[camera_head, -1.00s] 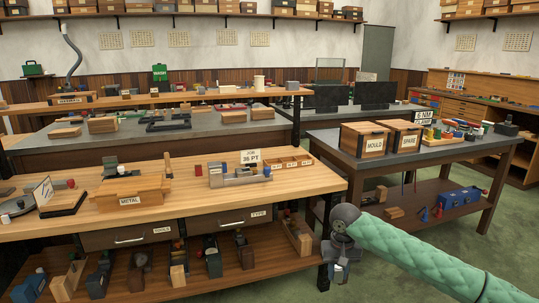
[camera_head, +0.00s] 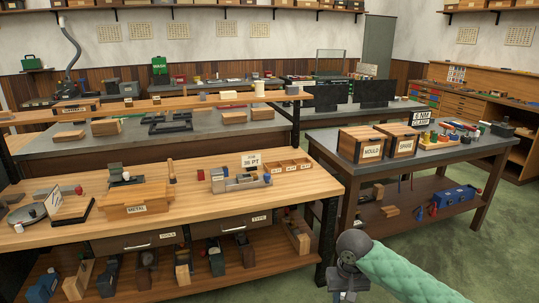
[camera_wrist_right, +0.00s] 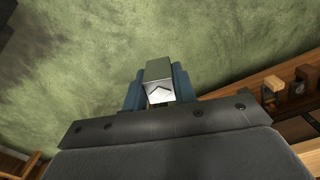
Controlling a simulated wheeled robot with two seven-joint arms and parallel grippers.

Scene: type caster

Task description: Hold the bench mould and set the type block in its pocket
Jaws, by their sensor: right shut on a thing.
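The bench mould (camera_head: 240,181), a grey metal device with a blue part at its right end, sits on the front wooden bench by a "36 PT" job sign (camera_head: 250,160). My right gripper (camera_wrist_right: 157,88) is shut on the type block (camera_wrist_right: 158,72), a small metal block with a pale face and a dark angled mark. In the head view, my right gripper (camera_head: 343,293) is low at the bottom edge, over the floor right of the front bench and away from the mould. My left gripper is not in view.
The front bench (camera_head: 200,208) also holds a "METAL" wooden box (camera_head: 136,206), small compartment trays (camera_head: 289,167) and a black stand (camera_head: 70,214). Boxes marked "MOULD" (camera_head: 361,146) and "SPARE" (camera_head: 400,143) stand on the right table.

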